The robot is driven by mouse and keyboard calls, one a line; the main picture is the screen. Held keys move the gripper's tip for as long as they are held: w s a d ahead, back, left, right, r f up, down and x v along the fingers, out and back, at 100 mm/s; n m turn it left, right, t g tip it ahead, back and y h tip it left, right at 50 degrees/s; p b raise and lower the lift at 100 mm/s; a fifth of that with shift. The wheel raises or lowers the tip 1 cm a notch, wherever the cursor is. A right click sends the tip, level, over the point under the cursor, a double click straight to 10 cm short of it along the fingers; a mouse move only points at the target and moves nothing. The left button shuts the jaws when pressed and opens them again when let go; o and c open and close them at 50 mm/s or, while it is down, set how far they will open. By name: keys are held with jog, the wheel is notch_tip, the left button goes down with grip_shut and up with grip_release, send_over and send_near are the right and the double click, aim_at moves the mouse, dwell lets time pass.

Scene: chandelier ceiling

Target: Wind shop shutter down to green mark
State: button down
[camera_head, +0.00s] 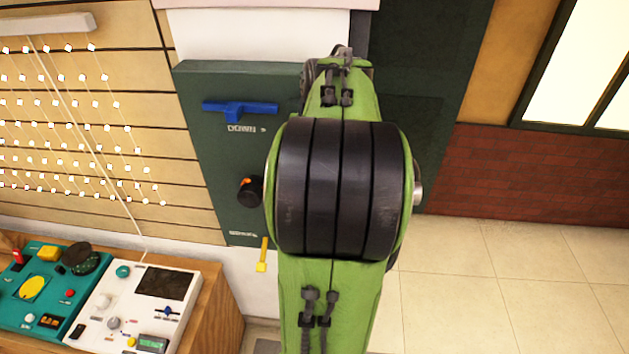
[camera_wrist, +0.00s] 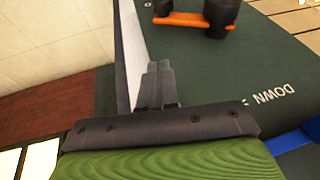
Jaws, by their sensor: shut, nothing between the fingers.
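A dark green panel (camera_head: 215,150) stands upright left of my arm and bears a blue T-shaped handle (camera_head: 240,109), with the word DOWN below it. Lower on the panel is a black knob (camera_head: 250,192) with an orange part. The wrist view shows the panel (camera_wrist: 220,75) turned over, with the black knob and its orange bar (camera_wrist: 195,19) at the top and part of the blue handle (camera_wrist: 290,143) at the right edge. My gripper (camera_wrist: 156,82) is shut and empty, over the panel near its edge. My arm hides it in the head view. I cannot make out a green mark.
A yellow lever (camera_head: 262,255) hangs below the panel. At lower left, a wooden bench (camera_head: 220,300) carries a teal console (camera_head: 50,275) and a white console (camera_head: 120,325). Strings of small lights hang on the slatted wall. Tiled floor (camera_head: 500,280) lies open at right.

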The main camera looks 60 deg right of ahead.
jog(key=b+x, duration=0.1)
jog(key=x, duration=0.3)
jog(key=a+x, duration=0.1)
jog(key=x, duration=0.3)
jog(key=b+x, duration=0.1)
jog(key=x, duration=0.3)
jog(key=shift+w+a+f+b, duration=0.15)
jog(key=shift+w+f+b, duration=0.15)
jog(key=shift+w+f, duration=0.1)
jog(key=shift+w+a+f, duration=0.1)
jog(key=shift+w+f, duration=0.1)
jog(key=shift+f, duration=0.15)
